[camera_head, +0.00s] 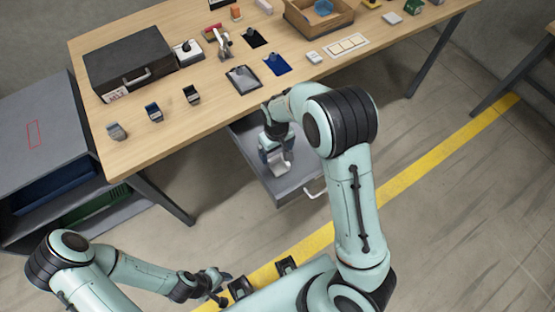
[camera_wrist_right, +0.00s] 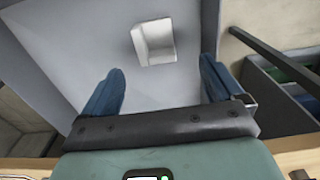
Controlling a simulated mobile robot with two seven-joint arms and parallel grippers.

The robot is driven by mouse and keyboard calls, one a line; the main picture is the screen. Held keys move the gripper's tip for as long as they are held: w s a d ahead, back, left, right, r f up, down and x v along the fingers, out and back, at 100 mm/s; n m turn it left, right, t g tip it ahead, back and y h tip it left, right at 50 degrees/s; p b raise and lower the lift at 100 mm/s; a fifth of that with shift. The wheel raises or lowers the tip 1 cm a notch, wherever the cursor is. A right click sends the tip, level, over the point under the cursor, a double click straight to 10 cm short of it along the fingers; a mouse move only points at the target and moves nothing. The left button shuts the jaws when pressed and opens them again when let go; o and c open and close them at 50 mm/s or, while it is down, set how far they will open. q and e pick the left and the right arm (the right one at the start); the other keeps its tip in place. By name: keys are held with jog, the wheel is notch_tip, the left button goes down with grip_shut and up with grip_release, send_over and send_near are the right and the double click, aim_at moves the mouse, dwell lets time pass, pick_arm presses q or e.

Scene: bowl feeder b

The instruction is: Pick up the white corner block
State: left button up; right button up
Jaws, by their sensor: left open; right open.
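The white corner block (camera_wrist_right: 146,52) lies in the open grey drawer (camera_wrist_right: 95,38) under the table, ahead of my right fingertips in the right wrist view. My right gripper (camera_wrist_right: 161,72) is open above the drawer floor, with its two blue fingers on either side of the line to the block. Nothing is between the fingers. In the head view my right gripper (camera_head: 272,156) reaches down into the drawer (camera_head: 292,191), and a pale shape beside it may be the block. My left gripper (camera_head: 214,290) is open and empty, low at the bottom left, away from the drawer.
The wooden table (camera_head: 165,128) overhangs the drawer's back. It holds a black case (camera_head: 128,62), a wooden box (camera_head: 318,18) and several small parts. A grey shelf (camera_head: 45,150) stands at left.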

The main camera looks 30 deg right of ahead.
send_over(278, 165)
jog(key=f, duration=0.4)
jog(key=shift+a+f, duration=0.2)
jog(key=shift+a, duration=0.05)
jog(key=f, duration=0.5)
jog(key=shift+d+f, duration=0.1)
jog(key=shift+d, duration=0.2)
jog(key=c, duration=1)
